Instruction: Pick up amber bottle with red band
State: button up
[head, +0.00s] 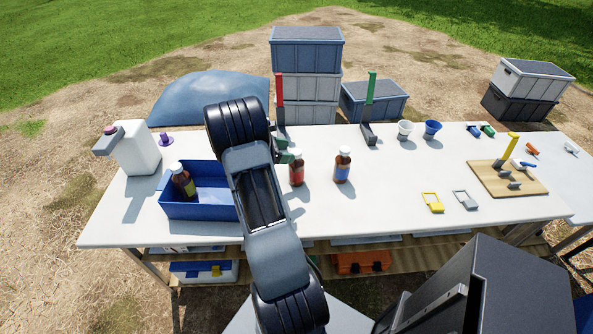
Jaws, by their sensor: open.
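The amber bottle with the red band (297,173) stands upright on the white table, just right of my arm, with a white cap. My gripper (289,157) shows only in part beyond my arm, close to the upper left of this bottle. It is open and holds nothing that I can see. Whether a finger touches the bottle cannot be told. A similar amber bottle with a blue band (342,172) stands to its right. Another amber bottle with a yellowish label (185,184) stands in the blue bin (197,211) at the left.
On the white table (390,199) are a white jug (138,153), a red upright tool (280,90), a green one (370,88), two small cups (418,130) and a wooden board (488,184). Yellow (433,204) and grey clips lie in front. The table between the blue-banded bottle and the clips is clear.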

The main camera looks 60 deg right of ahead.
aim_at(296, 169)
jog(key=shift+p+x, duration=0.45)
jog(key=shift+x, duration=2.6)
jog(key=shift+f, duration=0.1)
grip_shut()
